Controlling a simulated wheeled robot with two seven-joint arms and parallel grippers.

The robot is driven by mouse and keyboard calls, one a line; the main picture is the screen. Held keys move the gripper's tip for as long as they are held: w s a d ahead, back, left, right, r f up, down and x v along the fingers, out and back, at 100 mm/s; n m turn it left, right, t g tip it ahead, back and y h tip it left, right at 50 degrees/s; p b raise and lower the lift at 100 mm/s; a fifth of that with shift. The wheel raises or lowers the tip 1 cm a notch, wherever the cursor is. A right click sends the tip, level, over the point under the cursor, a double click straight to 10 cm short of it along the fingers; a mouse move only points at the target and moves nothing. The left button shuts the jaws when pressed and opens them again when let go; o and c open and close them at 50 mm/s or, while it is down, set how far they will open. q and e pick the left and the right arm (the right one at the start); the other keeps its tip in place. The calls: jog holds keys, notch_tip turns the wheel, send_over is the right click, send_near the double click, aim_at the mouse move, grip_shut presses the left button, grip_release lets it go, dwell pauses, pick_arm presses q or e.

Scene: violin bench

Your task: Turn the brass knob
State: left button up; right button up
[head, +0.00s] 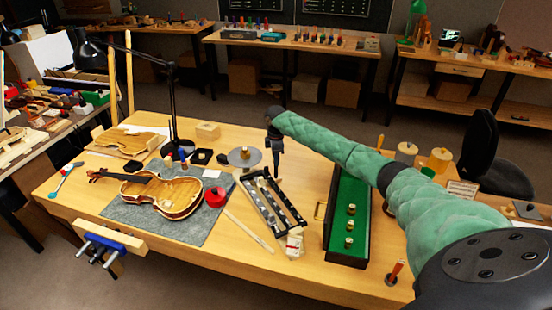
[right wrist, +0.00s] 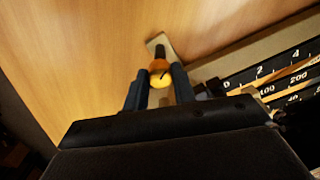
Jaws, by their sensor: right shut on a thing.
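The brass knob (right wrist: 160,76) shows in the right wrist view, round and yellow-orange, with a dark shaft and a small pale plate beyond it. My right gripper (right wrist: 157,92) has one finger on each side of the knob and is shut on it. In the head view my right gripper (head: 276,172) points down at the far end of a long black-framed device (head: 289,211). The knob cannot be made out there. The device's black scale with white numbers (right wrist: 270,80) shows in the right wrist view. My left gripper is in neither view.
A violin (head: 173,196) lies on a grey mat (head: 125,218) to the left, with a red round thing (head: 215,197) beside it. A metal disc (head: 245,156) is close to my right gripper. A green-lined tray (head: 352,190) stands under my right arm. The front middle of the bench is clear.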

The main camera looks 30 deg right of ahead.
jog(key=shift+r, duration=0.1)
jog(key=o, duration=0.9)
jog(key=shift+o, duration=0.4)
jog(key=shift+r, duration=0.25)
notch_tip(320, 180, up, 2)
jog(key=shift+d+r+b, duration=0.1)
jog(key=shift+b, duration=0.75)
notch_tip(320, 180, up, 4)
jog(key=shift+f+b, duration=0.2)
jog(key=shift+b, duration=0.45)
jog(key=shift+r, duration=0.55)
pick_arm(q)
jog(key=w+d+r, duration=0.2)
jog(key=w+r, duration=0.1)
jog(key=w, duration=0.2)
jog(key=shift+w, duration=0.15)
pick_arm(e)
jog(key=shift+r, duration=0.15)
